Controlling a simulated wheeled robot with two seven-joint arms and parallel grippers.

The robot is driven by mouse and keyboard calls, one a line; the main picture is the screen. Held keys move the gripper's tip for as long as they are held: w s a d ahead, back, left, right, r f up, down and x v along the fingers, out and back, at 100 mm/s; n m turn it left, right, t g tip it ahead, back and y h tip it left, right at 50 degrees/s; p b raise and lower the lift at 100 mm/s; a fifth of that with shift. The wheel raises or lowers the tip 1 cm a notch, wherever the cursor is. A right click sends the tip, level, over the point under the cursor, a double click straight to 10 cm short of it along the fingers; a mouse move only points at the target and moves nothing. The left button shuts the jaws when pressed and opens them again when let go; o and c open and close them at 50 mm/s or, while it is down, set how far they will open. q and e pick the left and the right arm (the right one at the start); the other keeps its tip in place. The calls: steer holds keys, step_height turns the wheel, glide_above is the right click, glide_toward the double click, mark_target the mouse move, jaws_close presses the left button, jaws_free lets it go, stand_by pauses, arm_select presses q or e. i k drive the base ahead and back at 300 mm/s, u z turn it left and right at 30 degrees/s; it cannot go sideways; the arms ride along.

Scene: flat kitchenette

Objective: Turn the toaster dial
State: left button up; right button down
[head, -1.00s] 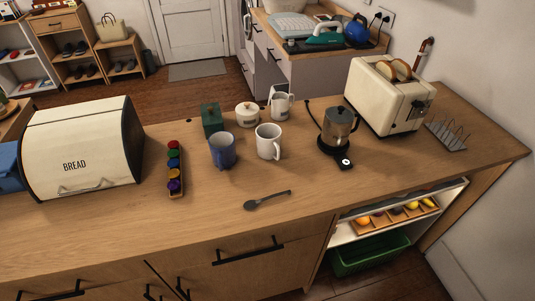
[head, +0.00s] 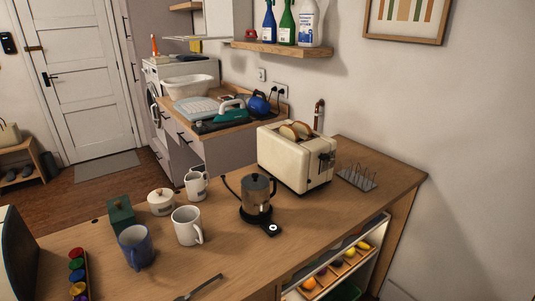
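The cream toaster (head: 290,163) stands on the wooden counter near its back right, with slices of bread (head: 296,130) showing in its top slots. Its right end has a dark control panel (head: 326,161) with a lever or dial, too small to tell apart. Neither of my grippers is in the head view.
A kettle (head: 257,196) on a black base stands in front of the toaster, and a metal toast rack (head: 358,178) stands to its right. Mugs (head: 187,226), a lidded pot (head: 161,202) and a green box (head: 121,216) are at left. The counter's right front is clear.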

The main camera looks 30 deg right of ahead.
mark_target(330, 162)
steer(key=z, duration=1.5)
